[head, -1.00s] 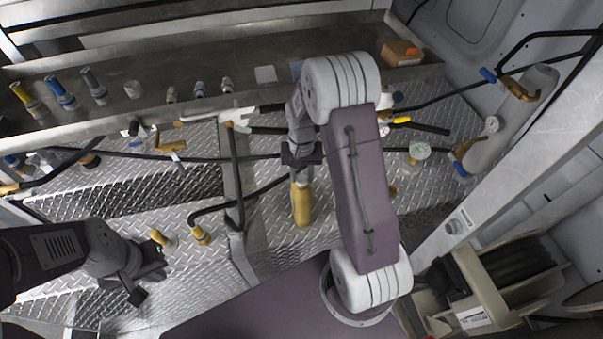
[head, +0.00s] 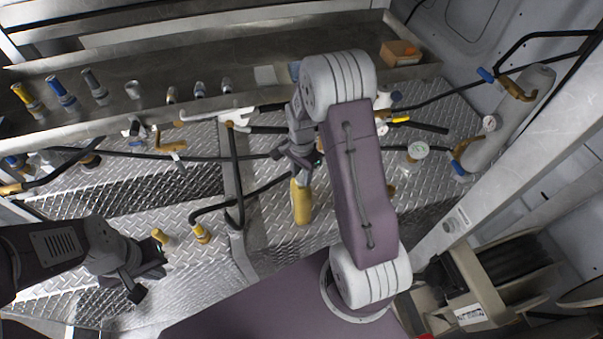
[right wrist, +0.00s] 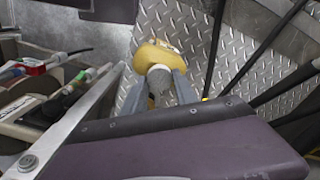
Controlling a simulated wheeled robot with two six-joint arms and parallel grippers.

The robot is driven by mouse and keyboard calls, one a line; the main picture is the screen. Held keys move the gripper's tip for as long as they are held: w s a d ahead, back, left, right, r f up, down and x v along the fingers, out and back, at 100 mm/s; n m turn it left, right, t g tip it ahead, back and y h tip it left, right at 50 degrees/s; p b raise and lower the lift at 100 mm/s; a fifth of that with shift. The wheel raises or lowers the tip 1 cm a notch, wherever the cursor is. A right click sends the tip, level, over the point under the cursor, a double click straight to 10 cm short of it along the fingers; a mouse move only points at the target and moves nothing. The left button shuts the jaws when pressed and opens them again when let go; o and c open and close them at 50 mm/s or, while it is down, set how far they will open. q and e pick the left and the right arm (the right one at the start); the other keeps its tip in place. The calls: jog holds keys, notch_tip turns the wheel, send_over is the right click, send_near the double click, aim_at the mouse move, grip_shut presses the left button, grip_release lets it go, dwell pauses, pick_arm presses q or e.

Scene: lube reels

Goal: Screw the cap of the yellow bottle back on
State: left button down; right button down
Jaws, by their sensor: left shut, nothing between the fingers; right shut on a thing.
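The yellow bottle (head: 301,205) stands on the diamond-plate floor under my right wrist in the head view. Its shoulder (right wrist: 155,53) shows beyond the fingertips in the right wrist view. A grey cylindrical cap (right wrist: 160,80) is between the fingers of my right gripper (right wrist: 163,90), in line with the bottle top. I cannot tell how far it sits on the neck. In the head view my right gripper (head: 304,170) is right above the bottle, and my arm partly covers it. My left gripper (head: 146,284) is shut and empty at the lower left, apart from the bottle.
Two short yellow fittings (head: 201,234) stand between my left gripper and the bottle. Black hoses (head: 237,180) cross the floor around the bottle. A metal shelf (head: 200,60) runs along the back. A reel (head: 505,265) stands at the right.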

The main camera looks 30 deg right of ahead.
jog(key=shift+m, duration=0.9)
jog(key=m, duration=0.3)
jog(key=c, duration=0.9)
grip_release()
jog(key=o, duration=0.3)
jog(key=shift+p, duration=0.3)
jog(key=shift+r, duration=0.1)
